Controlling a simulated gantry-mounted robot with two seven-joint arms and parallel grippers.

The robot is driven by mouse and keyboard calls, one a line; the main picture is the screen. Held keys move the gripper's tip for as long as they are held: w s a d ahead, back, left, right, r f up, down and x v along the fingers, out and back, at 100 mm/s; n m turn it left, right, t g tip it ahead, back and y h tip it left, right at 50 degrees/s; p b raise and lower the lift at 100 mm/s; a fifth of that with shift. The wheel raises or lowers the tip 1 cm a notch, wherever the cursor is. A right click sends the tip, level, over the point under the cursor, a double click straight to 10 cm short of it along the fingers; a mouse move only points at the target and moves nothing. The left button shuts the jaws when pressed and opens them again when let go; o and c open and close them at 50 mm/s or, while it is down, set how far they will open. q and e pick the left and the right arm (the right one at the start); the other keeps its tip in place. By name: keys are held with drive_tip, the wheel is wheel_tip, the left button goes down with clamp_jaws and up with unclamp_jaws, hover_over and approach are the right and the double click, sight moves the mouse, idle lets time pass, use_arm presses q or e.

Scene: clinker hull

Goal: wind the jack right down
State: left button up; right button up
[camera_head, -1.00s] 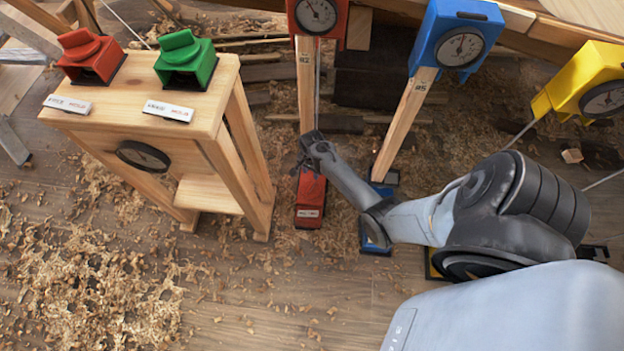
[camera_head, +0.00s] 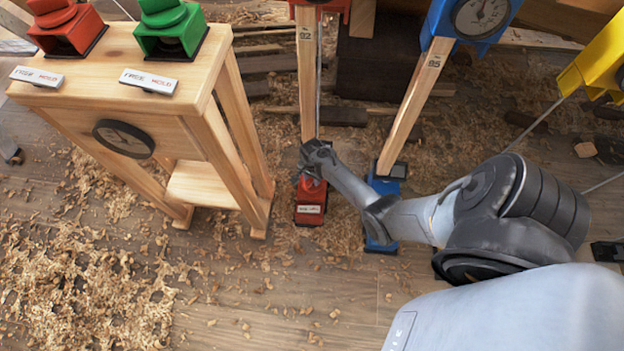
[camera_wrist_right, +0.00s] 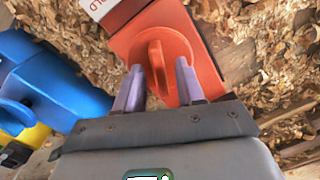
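The red jack (camera_head: 309,209) stands on the floor at the foot of the wooden post marked 92 (camera_head: 307,80). My right gripper (camera_head: 317,158) is over the top of this jack and hides part of it. In the right wrist view the jack's orange-red body (camera_wrist_right: 203,60) carries an upright winged key (camera_wrist_right: 158,52). The two fingers of my right gripper (camera_wrist_right: 160,72) stand apart, one on each side of the key, with gaps showing. A white label (camera_wrist_right: 104,6) is on the jack. My left gripper is out of view.
A blue jack (camera_head: 383,183) stands just right, under the post marked 95 (camera_head: 415,105). A wooden stand (camera_head: 205,130) with red (camera_head: 67,28) and green (camera_head: 168,30) switches is on the left. Shavings litter the floor.

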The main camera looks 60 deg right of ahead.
drive_tip(key=shift+c, duration=0.4)
clamp_jaws()
